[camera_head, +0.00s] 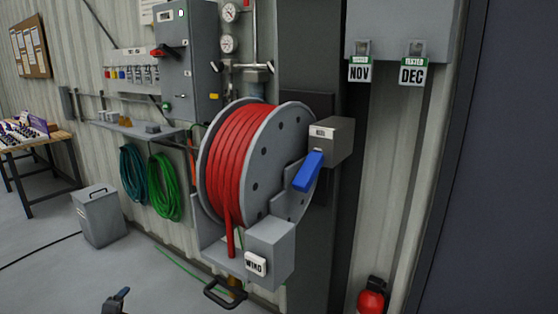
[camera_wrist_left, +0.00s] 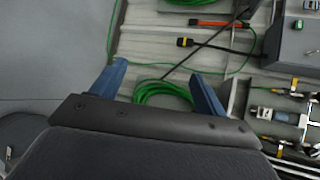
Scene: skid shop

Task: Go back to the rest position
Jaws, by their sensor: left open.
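My left gripper (camera_head: 117,297) shows only in part at the bottom edge of the head view, low over the floor and left of the hose reel. In the left wrist view its two blue fingers (camera_wrist_left: 159,72) stand well apart, with nothing between them. Beyond the fingers in that view is a coil of green hose (camera_wrist_left: 160,95). My right gripper is in neither view.
A reel of red hose (camera_head: 232,160) with a blue lever (camera_head: 308,172) stands out from the wall ahead. A grey bin (camera_head: 99,217) stands at left, a fire extinguisher (camera_head: 371,298) at lower right. Floor (camera_head: 60,280) at lower left is mostly clear.

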